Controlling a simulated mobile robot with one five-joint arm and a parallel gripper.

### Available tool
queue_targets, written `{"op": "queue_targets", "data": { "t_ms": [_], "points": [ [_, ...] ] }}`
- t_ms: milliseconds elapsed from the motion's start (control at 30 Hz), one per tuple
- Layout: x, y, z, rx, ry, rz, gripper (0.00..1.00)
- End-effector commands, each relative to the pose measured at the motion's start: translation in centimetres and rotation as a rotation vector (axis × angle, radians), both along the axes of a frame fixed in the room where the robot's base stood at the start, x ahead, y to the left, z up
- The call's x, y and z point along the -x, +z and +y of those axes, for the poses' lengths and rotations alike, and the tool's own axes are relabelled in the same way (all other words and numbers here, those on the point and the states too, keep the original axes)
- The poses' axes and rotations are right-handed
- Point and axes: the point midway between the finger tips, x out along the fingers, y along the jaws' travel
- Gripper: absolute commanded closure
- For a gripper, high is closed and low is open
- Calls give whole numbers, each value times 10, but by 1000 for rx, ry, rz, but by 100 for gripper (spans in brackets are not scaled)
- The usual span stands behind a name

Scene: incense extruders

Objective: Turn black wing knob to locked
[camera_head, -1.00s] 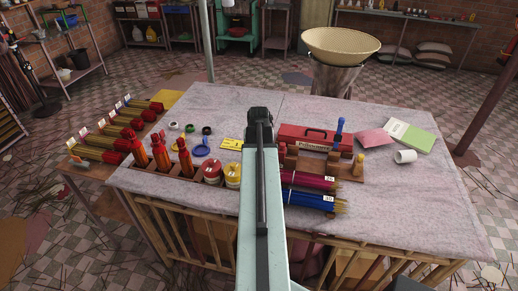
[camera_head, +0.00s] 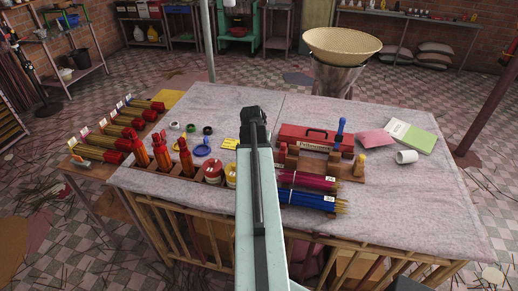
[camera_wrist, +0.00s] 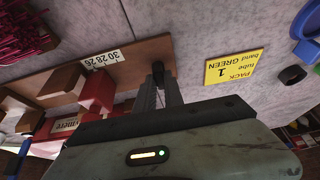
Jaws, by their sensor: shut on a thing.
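In the wrist view my gripper (camera_wrist: 161,88) points down at the end of a wooden board (camera_wrist: 125,55). Its narrow grey fingers are close together, shut on a small black piece, the black wing knob (camera_wrist: 157,70). In the head view my arm hides the gripper and the knob.
A yellow card (camera_wrist: 232,68) and a black ring (camera_wrist: 292,75) lie near the gripper. A red toolbox (camera_head: 292,132) stands right of my arm, behind incense bundles (camera_head: 305,198). Red and yellow canisters (camera_head: 213,172) stand left. The table's front right is clear.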

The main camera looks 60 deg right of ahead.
Motion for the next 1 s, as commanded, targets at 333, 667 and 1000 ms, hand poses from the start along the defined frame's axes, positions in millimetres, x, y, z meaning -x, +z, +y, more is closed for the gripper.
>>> {"op": "queue_targets", "data": {
  "t_ms": [333,667,1000],
  "points": [
    [0,0,0,-2,-1,0,65],
    [2,21,7,-1,0,-1,65],
    [9,73,28,-2,-1,0,65]
  ]
}}
